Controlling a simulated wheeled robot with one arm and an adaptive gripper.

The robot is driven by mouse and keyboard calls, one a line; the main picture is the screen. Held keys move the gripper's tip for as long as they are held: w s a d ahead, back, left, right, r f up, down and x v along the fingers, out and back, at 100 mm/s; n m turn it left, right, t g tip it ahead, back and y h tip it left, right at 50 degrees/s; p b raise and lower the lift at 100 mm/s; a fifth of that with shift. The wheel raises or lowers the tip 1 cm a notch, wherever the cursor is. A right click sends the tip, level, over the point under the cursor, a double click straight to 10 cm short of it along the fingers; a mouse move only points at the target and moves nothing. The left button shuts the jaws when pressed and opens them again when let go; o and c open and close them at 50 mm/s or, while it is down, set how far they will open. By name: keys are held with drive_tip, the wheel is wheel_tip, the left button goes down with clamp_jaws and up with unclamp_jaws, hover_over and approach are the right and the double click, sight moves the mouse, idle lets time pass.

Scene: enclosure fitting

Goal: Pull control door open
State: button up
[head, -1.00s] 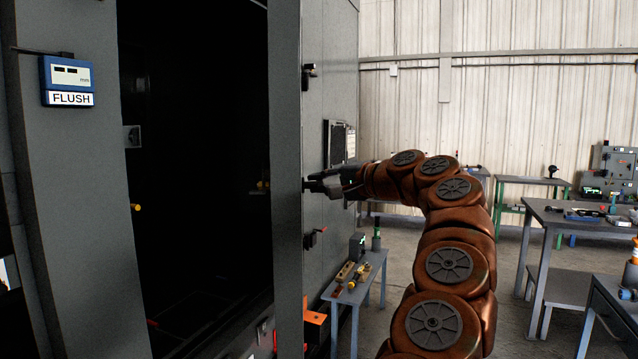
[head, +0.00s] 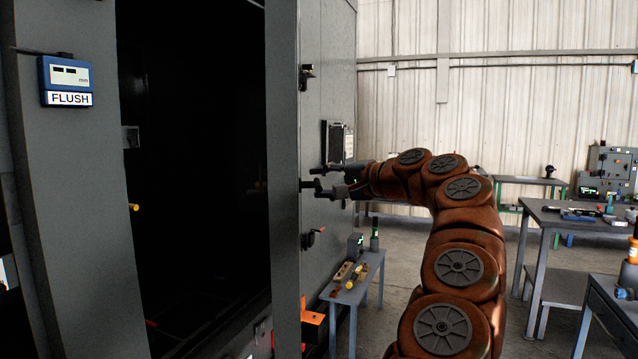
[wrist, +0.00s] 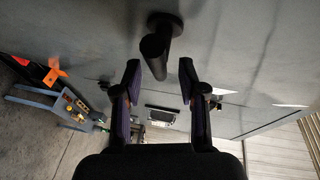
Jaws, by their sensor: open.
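The control door appears to be the tall grey panel (head: 328,100) to the right of the dark enclosure opening; its narrow edge faces the head camera. A dark handle (head: 308,184) sticks out from it at mid height. My gripper (head: 330,180) is open at the handle, with one finger above and one below it in the head view. In the wrist view, the handle (wrist: 155,52) points toward my open gripper (wrist: 160,76), its end between the fingertips with a gap on each side. Whether a finger touches it, I cannot tell.
Dark latches sit above (head: 306,76) and below (head: 312,238) the handle. A black framed panel (head: 336,143) is on the grey face behind my gripper. A small blue table (head: 345,291) with parts stands below. Workbenches (head: 575,218) are at the right. A FLUSH gauge (head: 66,82) hangs left.

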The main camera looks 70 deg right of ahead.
drive_tip(key=v, duration=1)
drive_tip(key=shift+s, duration=0.15)
drive_tip(key=shift+r, duration=0.1)
